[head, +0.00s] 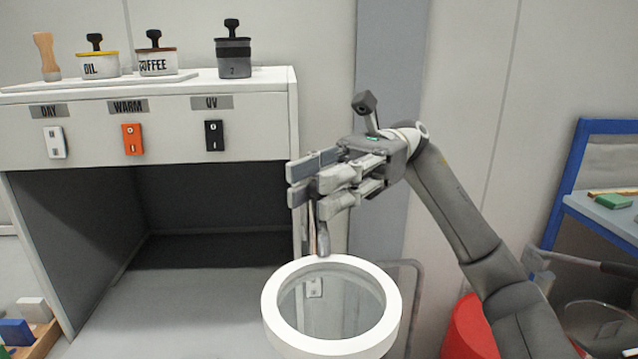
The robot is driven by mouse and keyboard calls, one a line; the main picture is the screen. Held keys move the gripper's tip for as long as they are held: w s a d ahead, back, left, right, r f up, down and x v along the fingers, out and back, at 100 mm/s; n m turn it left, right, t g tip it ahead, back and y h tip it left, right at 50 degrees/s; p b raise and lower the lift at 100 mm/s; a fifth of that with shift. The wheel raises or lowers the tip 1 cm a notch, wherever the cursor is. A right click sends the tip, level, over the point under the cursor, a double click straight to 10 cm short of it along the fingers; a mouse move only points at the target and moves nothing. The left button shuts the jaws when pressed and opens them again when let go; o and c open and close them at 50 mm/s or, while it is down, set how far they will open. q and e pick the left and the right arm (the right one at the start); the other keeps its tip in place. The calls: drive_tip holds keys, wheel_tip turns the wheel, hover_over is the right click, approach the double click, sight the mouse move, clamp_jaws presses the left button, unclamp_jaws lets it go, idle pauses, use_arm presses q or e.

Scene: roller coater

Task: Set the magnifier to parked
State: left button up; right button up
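The magnifier is a thick white ring (270,312) around a clear round lens, at the bottom middle of the head view. A short grey handle (323,240) rises from the ring's far edge. My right gripper (317,188) is above the ring, with its fingers on either side of the handle's upper end. The fingers look closed on it, though they partly hide the contact. Any joint or support of the magnifier above the fingers is hidden. My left gripper is not in view.
A white cabinet (215,110) with an open dark bay stands at left. OIL and COFFEE containers and a grey jar (234,62) stand on top. A blue-framed shelf (568,180) and red object (468,330) are at right.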

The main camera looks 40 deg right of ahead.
drive_tip(key=shift+d, duration=0.1)
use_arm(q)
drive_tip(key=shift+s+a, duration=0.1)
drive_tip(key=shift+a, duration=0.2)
use_arm(e)
drive_tip(key=v, duration=1.2)
idle(0.3)
